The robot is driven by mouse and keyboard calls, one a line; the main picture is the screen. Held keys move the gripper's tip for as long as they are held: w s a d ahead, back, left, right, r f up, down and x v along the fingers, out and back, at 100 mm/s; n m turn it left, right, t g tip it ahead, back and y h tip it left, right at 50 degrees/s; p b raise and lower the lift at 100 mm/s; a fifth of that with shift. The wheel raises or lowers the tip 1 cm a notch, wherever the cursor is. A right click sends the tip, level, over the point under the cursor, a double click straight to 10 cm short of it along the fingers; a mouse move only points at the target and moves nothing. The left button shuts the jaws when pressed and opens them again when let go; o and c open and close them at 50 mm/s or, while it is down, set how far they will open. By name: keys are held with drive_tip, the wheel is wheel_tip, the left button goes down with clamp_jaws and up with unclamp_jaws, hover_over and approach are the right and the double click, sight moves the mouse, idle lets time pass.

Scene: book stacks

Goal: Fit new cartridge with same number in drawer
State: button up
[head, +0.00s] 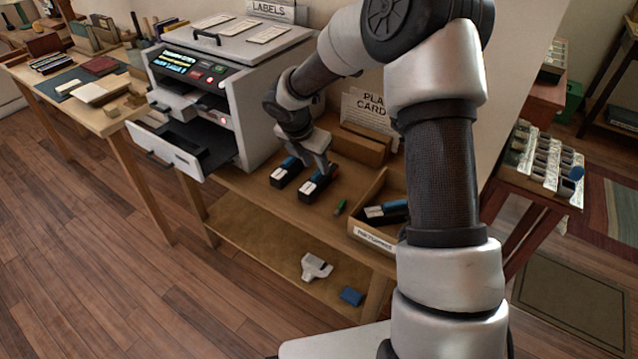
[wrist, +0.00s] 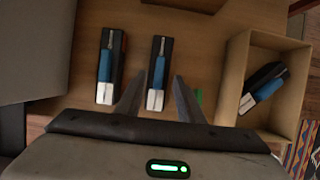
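Two black cartridges with blue and white parts lie side by side on the wooden stand: a left one (head: 285,173) and a right one (head: 315,190). They also show in the wrist view, left (wrist: 108,68) and right (wrist: 158,73). A third similar cartridge (wrist: 262,87) lies slanted in an open wooden box (wrist: 236,70). My gripper (head: 318,163) is open and points down over the right cartridge. In the wrist view its fingertips (wrist: 158,79) stand apart on either side of that cartridge. The printer's drawer (head: 168,152) is pulled open. The cartridge numbers are too small to read.
The grey printer (head: 262,70) stands left of the cartridges, its panel lit. A small green object (head: 340,207) lies between the right cartridge and the box. A card block (head: 362,145) stands behind. A blue block (head: 352,296) and white item (head: 315,266) lie on the lower shelf.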

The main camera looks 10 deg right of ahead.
sight(319, 171)
drive_tip(key=b+x, duration=0.1)
drive_tip(key=x, duration=0.2)
drive_tip(key=shift+w+f, duration=0.15)
drive_tip(key=shift+f, duration=0.2)
drive_tip(key=shift+r, duration=0.1)
clamp_jaws()
idle(0.9)
